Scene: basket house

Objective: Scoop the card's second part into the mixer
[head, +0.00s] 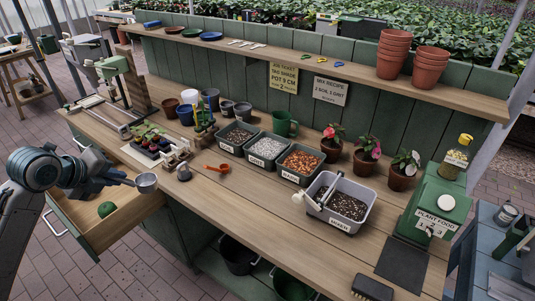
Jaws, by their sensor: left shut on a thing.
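My left gripper (112,179) comes in from the left and is shut on the handle of a metal scoop (146,183). The scoop hangs over the open drawer by the bench's front edge, apart from the bins. Its inside is hard to see. The recipe card (331,89) on the green back wall seems to read 1 soil, 1 grit. A bin of dark soil (237,135), a bin of pale grit (266,148) and a bin of orange-brown bits (299,163) stand in a row. The grey mixer tub (327,216) holds dark material and a paddle. My right gripper is not in view.
Potted flowers (367,155) stand behind the mixer. A green plant-food dispenser (428,205) is at right. An open drawer (120,222) juts out below my left arm.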

